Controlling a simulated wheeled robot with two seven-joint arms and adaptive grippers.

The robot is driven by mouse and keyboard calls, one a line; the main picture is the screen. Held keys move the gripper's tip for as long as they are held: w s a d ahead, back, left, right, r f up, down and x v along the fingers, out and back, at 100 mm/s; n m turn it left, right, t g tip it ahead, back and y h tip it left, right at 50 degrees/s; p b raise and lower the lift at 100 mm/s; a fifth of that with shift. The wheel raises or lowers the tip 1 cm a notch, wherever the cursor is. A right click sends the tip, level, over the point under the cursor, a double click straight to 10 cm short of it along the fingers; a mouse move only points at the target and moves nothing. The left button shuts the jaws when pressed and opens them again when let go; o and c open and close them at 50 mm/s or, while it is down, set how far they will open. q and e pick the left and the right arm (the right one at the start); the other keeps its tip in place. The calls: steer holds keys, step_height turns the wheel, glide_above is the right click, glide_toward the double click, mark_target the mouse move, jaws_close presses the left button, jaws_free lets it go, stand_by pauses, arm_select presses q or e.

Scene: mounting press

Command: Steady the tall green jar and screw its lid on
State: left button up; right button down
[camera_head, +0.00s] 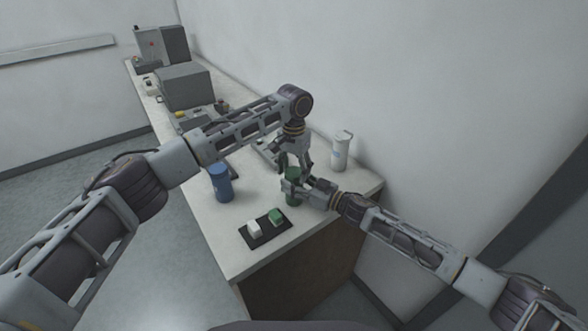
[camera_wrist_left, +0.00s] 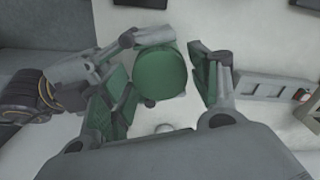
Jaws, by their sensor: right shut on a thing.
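The tall green jar (camera_head: 293,188) stands upright on the white bench top near its front right end. My right gripper (camera_head: 291,187) is shut on the jar from the right side. My left gripper (camera_head: 296,162) points down over the jar. In the left wrist view its two fingers (camera_wrist_left: 166,95) are spread on either side of the jar's round green top (camera_wrist_left: 161,72), with a gap on the right. Whether that top is a lid or the jar itself I cannot tell. A green block-like piece (camera_head: 276,216), possibly a lid, lies on a black mat (camera_head: 265,238).
A white piece (camera_head: 254,228) lies beside the green one on the mat. A blue jar (camera_head: 220,183) stands left of the grippers, a white bottle (camera_head: 341,151) behind right. Grey machines (camera_head: 185,86) fill the bench's far end.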

arm_select(q)
steer(key=c, duration=0.8)
steer(key=shift+o, duration=0.2)
steer(key=o, duration=1.2)
steer(key=shift+r, duration=0.2)
step_height(320, 180, up, 12)
steer(key=shift+f, duration=0.15)
